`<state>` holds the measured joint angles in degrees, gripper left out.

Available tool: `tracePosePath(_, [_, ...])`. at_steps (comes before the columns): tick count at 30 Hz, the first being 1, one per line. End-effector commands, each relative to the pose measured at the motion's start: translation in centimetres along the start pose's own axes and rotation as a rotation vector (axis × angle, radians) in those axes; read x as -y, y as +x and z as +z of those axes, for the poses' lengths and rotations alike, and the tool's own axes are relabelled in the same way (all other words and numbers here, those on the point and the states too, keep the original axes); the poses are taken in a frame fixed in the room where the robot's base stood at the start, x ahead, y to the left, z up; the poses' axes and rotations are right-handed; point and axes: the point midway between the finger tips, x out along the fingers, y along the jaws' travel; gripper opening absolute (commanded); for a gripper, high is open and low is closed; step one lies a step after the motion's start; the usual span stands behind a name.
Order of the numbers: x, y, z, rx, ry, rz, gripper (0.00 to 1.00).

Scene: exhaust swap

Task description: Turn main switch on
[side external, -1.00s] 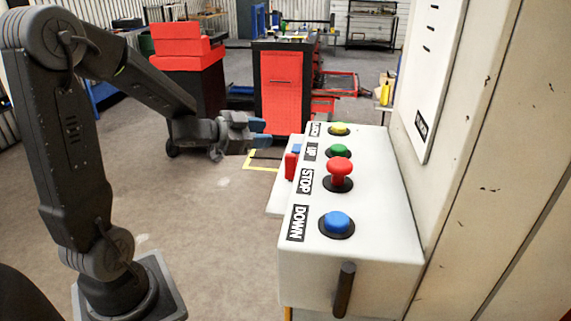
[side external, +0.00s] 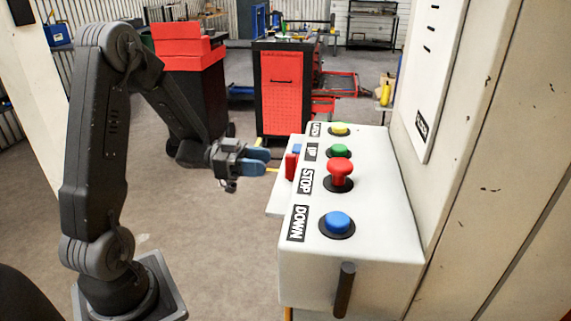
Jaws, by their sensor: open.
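A pale control box (side external: 385,260) stands at the right. A red switch-like part (side external: 291,167) sticks out from its left side, with a small blue part (side external: 297,148) behind it. Which part is the main switch is not labelled in view. My gripper (side external: 264,161) has blue fingers and is open and empty. It points right at the red part, just left of it and apart from it. The box hides most of the mount of the red part.
The box top carries a yellow button (side external: 339,129), a green button (side external: 338,150), a red STOP button (side external: 340,170) and a blue DOWN button (side external: 337,222). A dark handle (side external: 345,290) is on its front. Red tool cabinets (side external: 284,90) stand behind. The floor left of the box is clear.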

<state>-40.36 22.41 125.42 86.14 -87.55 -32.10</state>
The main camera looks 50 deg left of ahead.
Motion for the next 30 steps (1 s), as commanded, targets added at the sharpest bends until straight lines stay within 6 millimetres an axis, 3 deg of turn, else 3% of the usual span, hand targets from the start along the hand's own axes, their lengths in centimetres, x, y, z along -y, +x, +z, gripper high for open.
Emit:
tracePosePath(3, [-0.1, 2.5, 0.0, 0.001, 0.0, 0.005, 0.45])
tracePosePath(9, [0.0, 5.2, 0.0, 0.0, -0.001, 0.002, 0.45])
tracePosePath(22, [0.0, 6.3, 0.0, 0.001, 0.0, -0.002, 0.45])
tracePosePath(30, [0.0, 6.2, 0.0, 0.001, 0.0, -0.001, 0.21])
